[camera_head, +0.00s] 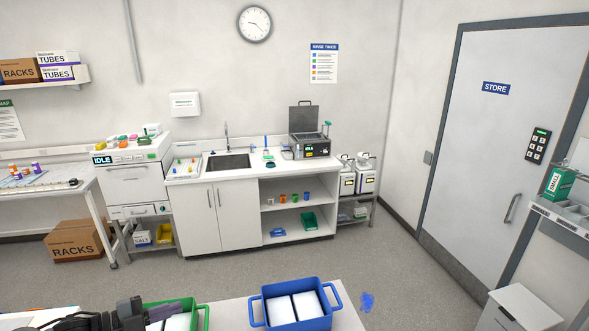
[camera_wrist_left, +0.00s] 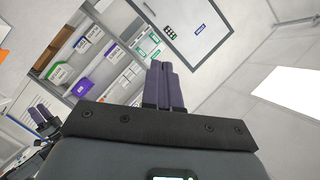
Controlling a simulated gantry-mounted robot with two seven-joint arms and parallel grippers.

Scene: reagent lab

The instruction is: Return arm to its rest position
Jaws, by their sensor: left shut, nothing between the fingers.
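My left gripper (camera_head: 176,309) is at the bottom left of the head view, partly cut off by the frame edge. It lies just in front of or over a green-handled bin (camera_head: 202,312); I cannot tell its height. In the left wrist view the two purple fingers of my left gripper (camera_wrist_left: 162,66) are together, with nothing between them. What looks like my right gripper (camera_wrist_left: 40,112) shows small at the left edge of that view; I cannot tell how its fingers stand. It is not in the head view.
A blue bin (camera_head: 333,318) with white contents stands on the near table (camera_head: 236,318). A sink counter (camera_head: 240,171) stands at the back wall, with a white bench at the left. A store door (camera_head: 490,140) is at the right.

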